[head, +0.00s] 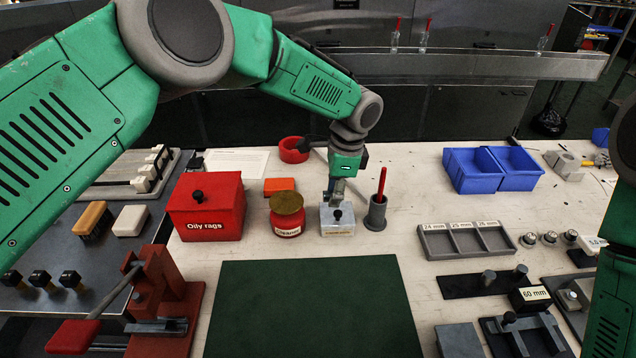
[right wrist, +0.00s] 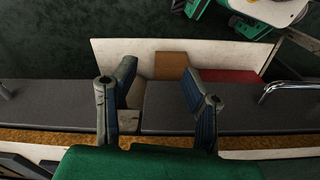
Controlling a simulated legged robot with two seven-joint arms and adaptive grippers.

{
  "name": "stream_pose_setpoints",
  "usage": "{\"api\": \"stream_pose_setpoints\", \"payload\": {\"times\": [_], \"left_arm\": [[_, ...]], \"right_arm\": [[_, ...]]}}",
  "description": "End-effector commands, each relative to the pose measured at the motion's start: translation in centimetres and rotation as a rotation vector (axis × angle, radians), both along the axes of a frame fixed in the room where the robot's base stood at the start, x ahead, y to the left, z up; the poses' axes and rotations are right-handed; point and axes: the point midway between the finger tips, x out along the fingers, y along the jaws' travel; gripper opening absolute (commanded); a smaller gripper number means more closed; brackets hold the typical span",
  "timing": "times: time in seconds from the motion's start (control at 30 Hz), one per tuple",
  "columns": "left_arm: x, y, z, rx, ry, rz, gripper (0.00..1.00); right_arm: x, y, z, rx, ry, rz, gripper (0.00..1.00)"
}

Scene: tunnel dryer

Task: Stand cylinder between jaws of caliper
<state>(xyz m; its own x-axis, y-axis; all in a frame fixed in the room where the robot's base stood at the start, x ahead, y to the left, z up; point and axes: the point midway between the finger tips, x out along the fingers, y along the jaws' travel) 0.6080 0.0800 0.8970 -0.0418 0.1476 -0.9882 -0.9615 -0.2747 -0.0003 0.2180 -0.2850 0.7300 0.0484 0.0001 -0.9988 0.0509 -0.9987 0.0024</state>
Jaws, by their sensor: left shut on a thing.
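My left gripper (head: 337,195) reaches down at the small grey metal box (head: 338,230) with a black knob, in the middle of the table. It is shut at the box's top; exactly which part it grips is too small to tell. Several short metal cylinders (head: 549,238) with dark tops stand at the right. I cannot tell for sure which thing is the caliper; a dark fixture with a metal frame (head: 540,338) lies at the front right, beside a block labelled "60 mm" (head: 530,297). My right gripper (right wrist: 160,100) is open and empty in the right wrist view.
A red "Oily rags" box (head: 206,215), a red tin (head: 287,222) and a grey cup (head: 375,213) with a red stick stand near my left gripper. A three-part labelled tray (head: 468,252) and blue bins (head: 490,178) are at the right. The green mat (head: 312,310) is clear.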

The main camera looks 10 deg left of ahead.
Motion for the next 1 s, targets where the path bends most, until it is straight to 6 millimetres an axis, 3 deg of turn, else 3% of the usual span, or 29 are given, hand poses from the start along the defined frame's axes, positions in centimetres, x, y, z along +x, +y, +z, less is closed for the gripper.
{"api": "stream_pose_setpoints", "payload": {"times": [0.2, 0.37, 0.57, 0.8, 1.0], "left_arm": [[-0.1, -0.3, 0.0, -0.001, 0.0, 0.019, 0.0], [-1.9, 1.3, -0.5, -0.001, -0.005, 0.138, 0.0], [-6.8, 5.6, -1.4, -0.006, -0.01, 0.449, 0.0], [-14.2, 11.0, -1.7, -0.008, -0.01, 0.89, 0.0], [-19.2, 13.7, -1.5, -0.001, -0.007, 1.171, 0.0]], "right_arm": [[0.0, 0.0, -0.1, 0.0, 0.0, 0.001, 0.4], [0.0, 0.0, -0.4, 0.0, 0.0, 0.001, 0.4], [0.0, 0.0, -1.1, 0.0, 0.0, 0.001, 0.4], [0.0, 0.0, -1.7, 0.0, 0.0, 0.0, 0.4], [0.0, 0.0, -2.1, 0.0, 0.0, 0.0, 0.4]]}}
